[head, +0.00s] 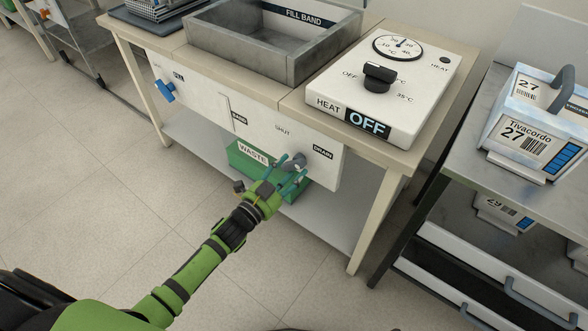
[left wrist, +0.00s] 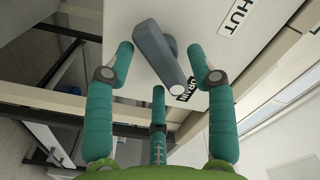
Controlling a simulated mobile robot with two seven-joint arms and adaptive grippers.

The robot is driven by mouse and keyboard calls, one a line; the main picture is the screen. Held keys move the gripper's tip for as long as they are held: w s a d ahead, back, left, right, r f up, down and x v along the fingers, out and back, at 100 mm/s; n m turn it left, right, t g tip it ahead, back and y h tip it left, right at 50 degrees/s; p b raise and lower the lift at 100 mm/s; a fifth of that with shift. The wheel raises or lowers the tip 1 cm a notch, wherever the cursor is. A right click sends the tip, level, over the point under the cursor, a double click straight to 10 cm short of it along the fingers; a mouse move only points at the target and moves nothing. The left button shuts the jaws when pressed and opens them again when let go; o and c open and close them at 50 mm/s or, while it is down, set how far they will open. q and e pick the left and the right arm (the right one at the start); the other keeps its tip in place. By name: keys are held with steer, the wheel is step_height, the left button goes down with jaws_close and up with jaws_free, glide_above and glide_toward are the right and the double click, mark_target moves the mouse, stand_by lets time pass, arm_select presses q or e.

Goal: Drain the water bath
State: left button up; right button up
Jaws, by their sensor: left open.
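The water bath (head: 240,57) is a grey rectangular basin in the bench top, with a FILL BAND label inside; I cannot tell its water level. On the white front panel (head: 325,172), a grey drain valve handle (head: 297,158) sits between the SHUT and DRAIN labels. In the left wrist view the handle (left wrist: 160,50) lies between my fingers, its lower end by the partly covered DRAIN label. My left gripper (head: 292,167) is open in front of it; its fingers (left wrist: 160,54) are spread around the handle without visible grip. My right gripper is not in view.
A green WASTE container (head: 238,158) stands under the panel, behind my left gripper. A blue valve handle (head: 164,91) is at the panel's left. The heat control box (head: 400,110) shows OFF. A metal cart (head: 462,150) with boxes stands right. Floor in front is clear.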

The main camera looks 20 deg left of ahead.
arm_select(q)
steer(key=shift+x, duration=1.1)
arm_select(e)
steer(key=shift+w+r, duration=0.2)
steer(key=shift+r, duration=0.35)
arm_select(q)
steer(key=shift+c, duration=0.4)
steer(key=c, duration=1)
steer(key=shift+o, duration=0.2)
